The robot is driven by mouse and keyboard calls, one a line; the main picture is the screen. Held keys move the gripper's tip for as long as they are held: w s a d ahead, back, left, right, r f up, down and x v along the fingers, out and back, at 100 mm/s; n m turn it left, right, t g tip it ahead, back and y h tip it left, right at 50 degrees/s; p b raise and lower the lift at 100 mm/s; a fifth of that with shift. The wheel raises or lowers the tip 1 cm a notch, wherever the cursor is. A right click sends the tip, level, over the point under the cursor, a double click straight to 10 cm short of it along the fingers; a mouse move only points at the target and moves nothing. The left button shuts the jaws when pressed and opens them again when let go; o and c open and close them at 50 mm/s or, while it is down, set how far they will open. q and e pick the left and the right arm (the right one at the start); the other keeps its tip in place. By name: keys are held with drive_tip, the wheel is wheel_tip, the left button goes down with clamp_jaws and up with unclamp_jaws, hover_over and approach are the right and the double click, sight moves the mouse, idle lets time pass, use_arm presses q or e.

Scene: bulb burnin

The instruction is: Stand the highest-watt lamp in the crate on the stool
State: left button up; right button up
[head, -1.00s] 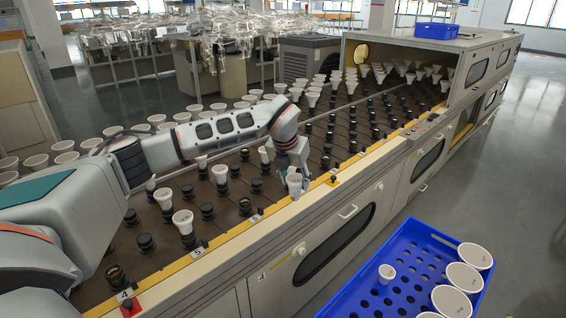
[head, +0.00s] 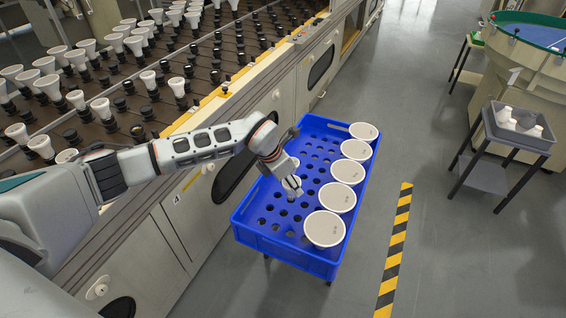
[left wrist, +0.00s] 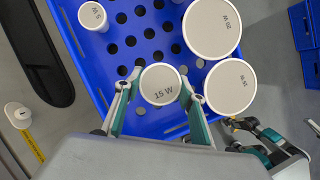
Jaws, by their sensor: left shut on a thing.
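The blue crate (head: 285,262) with rows of round holes stands on dark legs. Several large white lamps, such as the nearest (head: 325,229), line its right side; a small lamp (head: 293,146) stands near its far left. My left gripper (head: 291,187) is shut on a lamp (left wrist: 161,84) printed "15 W" and holds it upright over the holes, beside the large lamps. Its lower end is hidden.
The burn-in rack (head: 130,95), with many lamps and black sockets, runs along the left. A grey bin (head: 519,128) of white items stands on a dark stand at right. A striped floor strip (head: 396,245) lies right of the crate, with clear floor around it.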

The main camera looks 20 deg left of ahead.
use_arm(q)
drive_tip(key=shift+s+d+f+m, duration=0.2)
drive_tip(key=shift+d+f, duration=0.25)
drive_tip(key=shift+d, duration=0.2)
drive_tip(key=shift+s+d+f+m, duration=0.2)
drive_tip(key=shift+d+f, duration=0.25)
drive_tip(key=shift+d, duration=0.15)
wheel_tip(320, 180, down, 6)
drive_tip(key=b, duration=0.3)
drive_tip(key=shift+d, duration=0.25)
use_arm(e)
drive_tip(key=shift+s+d+f, duration=0.1)
drive_tip(key=shift+s+f, duration=0.4)
use_arm(q)
drive_tip(key=shift+s+f, duration=0.1)
use_arm(e)
drive_tip(key=shift+f, duration=0.1)
use_arm(q)
drive_tip(key=shift+f+b, duration=0.5)
drive_tip(key=shift+f, duration=0.85)
use_arm(e)
drive_tip(key=shift+s+f, duration=0.3)
drive_tip(key=shift+f, duration=0.15)
use_arm(q)
drive_tip(key=o, duration=1.2)
